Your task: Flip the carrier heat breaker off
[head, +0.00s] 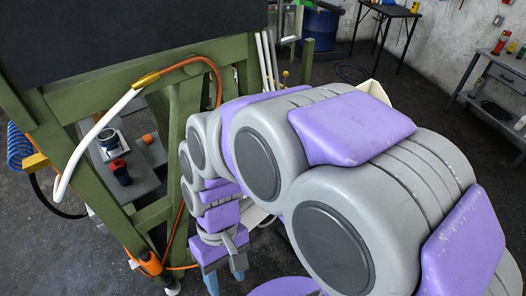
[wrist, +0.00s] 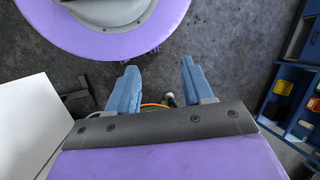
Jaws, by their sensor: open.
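My gripper (wrist: 158,88) shows in the wrist view as two blue fingers spread apart with nothing between them. It points down toward the dark floor. In the head view my gripper (head: 226,284) hangs at the lower middle, partly cut off by the bottom edge, to the right of the green frame's foot. No carrier heat breaker can be made out in either view.
A green frame (head: 180,125) with a black panel (head: 130,30) stands at the left. An orange and white hose (head: 100,130) hangs on it. A blue drum (head: 318,35) and a workbench (head: 495,75) stand behind. The wrist view shows a blue shelf (wrist: 295,110) at right.

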